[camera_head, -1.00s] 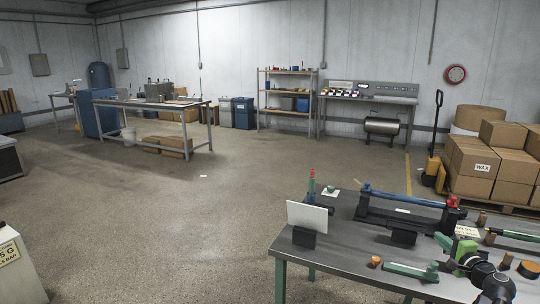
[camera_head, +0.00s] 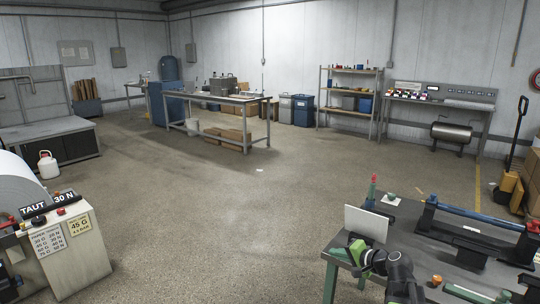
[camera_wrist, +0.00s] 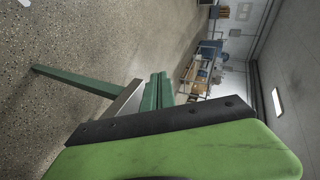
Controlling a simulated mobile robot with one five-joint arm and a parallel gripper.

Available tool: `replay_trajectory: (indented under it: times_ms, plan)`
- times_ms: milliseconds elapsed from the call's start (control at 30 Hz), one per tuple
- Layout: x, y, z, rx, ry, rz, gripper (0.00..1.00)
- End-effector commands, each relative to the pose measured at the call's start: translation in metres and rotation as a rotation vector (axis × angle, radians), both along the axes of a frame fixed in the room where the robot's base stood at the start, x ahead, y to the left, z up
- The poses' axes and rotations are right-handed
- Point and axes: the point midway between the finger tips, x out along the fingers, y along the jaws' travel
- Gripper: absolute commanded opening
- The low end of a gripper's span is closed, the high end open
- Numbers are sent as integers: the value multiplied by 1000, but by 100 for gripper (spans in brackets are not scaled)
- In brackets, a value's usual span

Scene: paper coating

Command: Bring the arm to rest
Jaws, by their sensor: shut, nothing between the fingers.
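My gripper (camera_head: 357,255) is green with dark arm links behind it, in the lower right of the head view. It is shut and empty. It appears in front of the left end of the near workbench (camera_head: 415,222), just below a white upright panel (camera_head: 366,223) in the picture. I cannot tell its height over the bench. In the wrist view, the green gripper body (camera_wrist: 190,152) with a dark bar fills the bottom. The bench's green leg (camera_wrist: 72,80) shows beyond it.
A blue roller on a dark frame (camera_head: 475,213) lies on the bench. At left stands a paper machine console (camera_head: 75,250) with a white roll (camera_head: 15,185). Open concrete floor (camera_head: 230,220) lies between them. A far table (camera_head: 225,98) and shelves (camera_head: 350,90) stand behind.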

Motion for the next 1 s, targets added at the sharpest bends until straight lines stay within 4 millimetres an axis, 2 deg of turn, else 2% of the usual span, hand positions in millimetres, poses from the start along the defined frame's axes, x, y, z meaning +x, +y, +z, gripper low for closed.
replay_trajectory:
  times_ms: [33, 100, 200, 300, 333, 433, 633, 700, 1000]
  plan:
    - [-8, 41, -13, -61, 35, 87, 0]
    - [-23, 84, -33, -154, 85, 198, 0]
    - [-50, 129, -61, -297, 161, 342, 0]
    - [-83, 156, -89, -466, 250, 483, 0]
    - [-94, 158, -97, -521, 280, 521, 0]
    - [-125, 144, -117, -689, 392, 605, 0]
    - [-179, 73, -132, -940, 659, 680, 0]
    - [-179, 76, -99, -931, 658, 689, 0]
    - [-178, 76, -14, -928, 655, 687, 0]
